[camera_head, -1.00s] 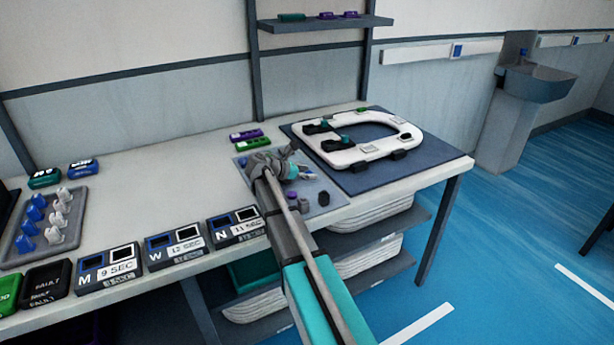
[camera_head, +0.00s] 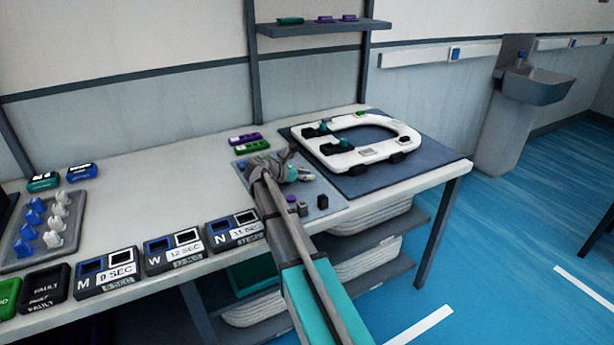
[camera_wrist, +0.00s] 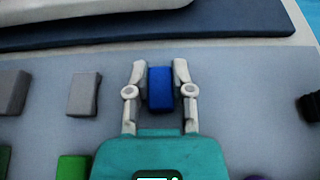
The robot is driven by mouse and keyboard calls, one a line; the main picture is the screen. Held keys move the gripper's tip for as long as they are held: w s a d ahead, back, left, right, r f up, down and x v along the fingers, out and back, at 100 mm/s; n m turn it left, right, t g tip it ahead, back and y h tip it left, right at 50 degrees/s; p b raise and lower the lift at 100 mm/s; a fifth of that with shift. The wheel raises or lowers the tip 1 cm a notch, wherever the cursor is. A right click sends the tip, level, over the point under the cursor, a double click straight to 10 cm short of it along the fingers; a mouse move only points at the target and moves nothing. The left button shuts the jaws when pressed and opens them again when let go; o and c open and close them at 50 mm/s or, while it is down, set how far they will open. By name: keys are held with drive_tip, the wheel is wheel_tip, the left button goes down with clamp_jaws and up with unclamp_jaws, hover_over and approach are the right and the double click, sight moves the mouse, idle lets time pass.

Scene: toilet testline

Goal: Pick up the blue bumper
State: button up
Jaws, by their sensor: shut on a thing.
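The blue bumper (camera_wrist: 160,89) is a small blue block, seen in the wrist view between the two fingers of my gripper (camera_wrist: 160,80). The fingers are shut on its left and right sides. In the head view my gripper (camera_head: 298,173) is over the grey tray (camera_head: 326,188) on the bench, and the bumper is hidden there. I cannot tell whether the bumper touches the tray or is lifted off it.
Two grey blocks (camera_wrist: 84,94) and a green block (camera_wrist: 73,167) lie near the gripper. A white toilet seat (camera_head: 375,154) rests on a dark blue mat (camera_head: 420,170) beyond the tray. Labelled boxes (camera_head: 172,248) line the bench front.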

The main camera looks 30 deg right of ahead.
drive_tip(key=shift+r+p, duration=1.15)
drive_tip(key=shift+r, duration=0.1)
drive_tip(key=s+d+r+p, duration=0.5)
drive_tip(key=s+r+p, duration=0.5)
drive_tip(key=s, duration=0.2)
drive_tip(key=shift+s+d, duration=0.35)
drive_tip(key=shift+d, duration=0.05)
